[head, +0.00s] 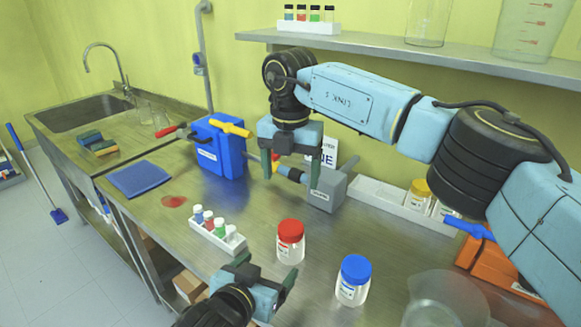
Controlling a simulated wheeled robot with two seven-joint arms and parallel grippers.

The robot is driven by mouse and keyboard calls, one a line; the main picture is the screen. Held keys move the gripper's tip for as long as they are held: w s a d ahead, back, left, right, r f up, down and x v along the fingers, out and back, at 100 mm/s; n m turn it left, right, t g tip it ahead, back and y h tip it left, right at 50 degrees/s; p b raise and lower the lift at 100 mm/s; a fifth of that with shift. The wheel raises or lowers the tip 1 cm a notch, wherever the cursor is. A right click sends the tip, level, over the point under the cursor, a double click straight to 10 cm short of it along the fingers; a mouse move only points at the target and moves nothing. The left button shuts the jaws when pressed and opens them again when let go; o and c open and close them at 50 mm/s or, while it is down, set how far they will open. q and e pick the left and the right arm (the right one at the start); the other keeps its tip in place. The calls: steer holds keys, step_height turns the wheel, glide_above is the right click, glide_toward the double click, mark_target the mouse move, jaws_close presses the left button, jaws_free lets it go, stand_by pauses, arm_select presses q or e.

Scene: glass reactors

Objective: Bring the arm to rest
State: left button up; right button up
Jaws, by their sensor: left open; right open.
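My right gripper (290,158) points down over the back middle of the steel bench, its two dark fingers apart. It hangs in front of the grey device and beside the blue box, and I see nothing held between its fingers. My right arm reaches in from the right across the picture. My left gripper (265,275) is low at the front edge of the bench, its fingers apart and empty. It is near the vial rack (218,236) and the red-lidded jar (290,242), with a visible gap to the jar.
A blue-lidded jar (353,281) and a clear beaker (446,300) stand front right. A blue box (217,147) with a yellow handle and a grey device (326,188) stand behind. A blue cloth (138,178) and red spill (174,201) lie left. A shelf (400,45) runs above.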

arm_select(q)
steer(key=shift+s+a+r, duration=0.2)
steer(key=shift+s+r, duration=0.05)
steer(key=shift+s, duration=0.2)
